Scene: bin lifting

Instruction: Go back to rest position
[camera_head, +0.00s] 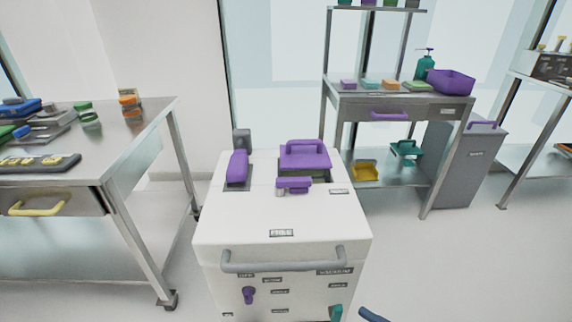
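Neither of my grippers shows in the head view, and no arm link can be made out for sure. A white cabinet (255,225) stands in front of me at the middle. It has a grey bar handle (283,262) on its near edge. On its top are a purple upright handle (237,166), a purple-handled lid (305,156) and a small purple latch (294,184). A grey bin (466,165) with a purple handle (482,124) stands on the floor at the right, beside a metal table.
A metal table (140,145) with coloured items stands at left. A shelved metal table (395,100) at back right holds a purple tub (451,82) and a teal pump bottle (425,65). A blue curved piece (373,314) shows at the bottom edge.

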